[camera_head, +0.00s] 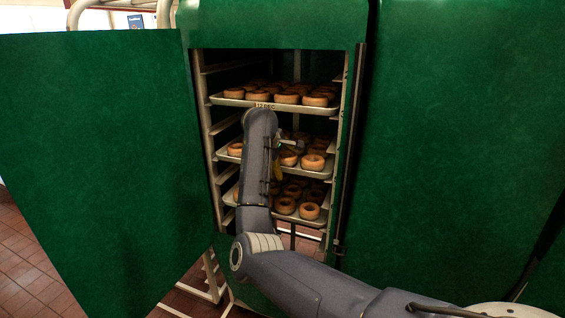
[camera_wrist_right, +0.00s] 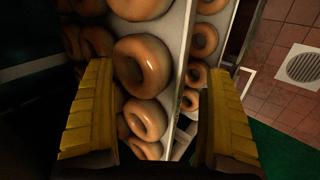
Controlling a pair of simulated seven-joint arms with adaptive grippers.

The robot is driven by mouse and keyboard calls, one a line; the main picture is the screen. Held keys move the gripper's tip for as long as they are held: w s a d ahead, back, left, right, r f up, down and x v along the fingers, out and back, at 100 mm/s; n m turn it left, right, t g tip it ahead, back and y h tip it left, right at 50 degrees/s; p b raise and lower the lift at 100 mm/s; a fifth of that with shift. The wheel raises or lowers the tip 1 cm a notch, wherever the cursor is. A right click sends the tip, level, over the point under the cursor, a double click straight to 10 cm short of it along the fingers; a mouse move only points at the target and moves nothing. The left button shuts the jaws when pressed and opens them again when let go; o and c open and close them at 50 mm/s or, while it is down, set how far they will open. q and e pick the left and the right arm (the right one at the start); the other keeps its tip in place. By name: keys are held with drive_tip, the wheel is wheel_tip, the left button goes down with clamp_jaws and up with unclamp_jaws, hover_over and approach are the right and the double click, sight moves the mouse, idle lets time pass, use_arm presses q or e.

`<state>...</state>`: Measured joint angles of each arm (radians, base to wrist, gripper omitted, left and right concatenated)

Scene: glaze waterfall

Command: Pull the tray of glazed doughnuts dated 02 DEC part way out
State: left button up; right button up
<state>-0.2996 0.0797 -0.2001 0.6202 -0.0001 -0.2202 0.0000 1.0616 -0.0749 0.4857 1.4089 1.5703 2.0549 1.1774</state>
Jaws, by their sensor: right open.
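Three trays of ring doughnuts sit one above another in the open green cabinet. The top tray (camera_head: 305,104) has a label on its front rim that seems to read "12 DEC". The middle tray (camera_head: 313,171) and the bottom tray (camera_head: 312,222) are partly hidden by my right arm, and I cannot read a date on either. My right gripper (camera_head: 281,161) is at the front of the middle tray. In the right wrist view the gripper (camera_wrist_right: 161,80) is open, with doughnuts and a pale tray rim (camera_wrist_right: 183,75) showing between its yellow fingers. Contact cannot be told. My left gripper is not in view.
The green cabinet door (camera_head: 95,170) stands open on the left. The rack's pale side rails (camera_head: 207,115) and the right door frame (camera_head: 350,150) bound the opening. Tiled floor (camera_head: 30,265) shows at the lower left, and a floor drain (camera_wrist_right: 302,66) in the wrist view.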

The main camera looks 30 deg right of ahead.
drive_tip(key=shift+d+f, duration=0.2)
drive_tip(key=shift+f, duration=0.05)
drive_tip(key=shift+w, duration=0.1)
clamp_jaws()
idle(0.7)
drive_tip(key=shift+f, duration=0.1)
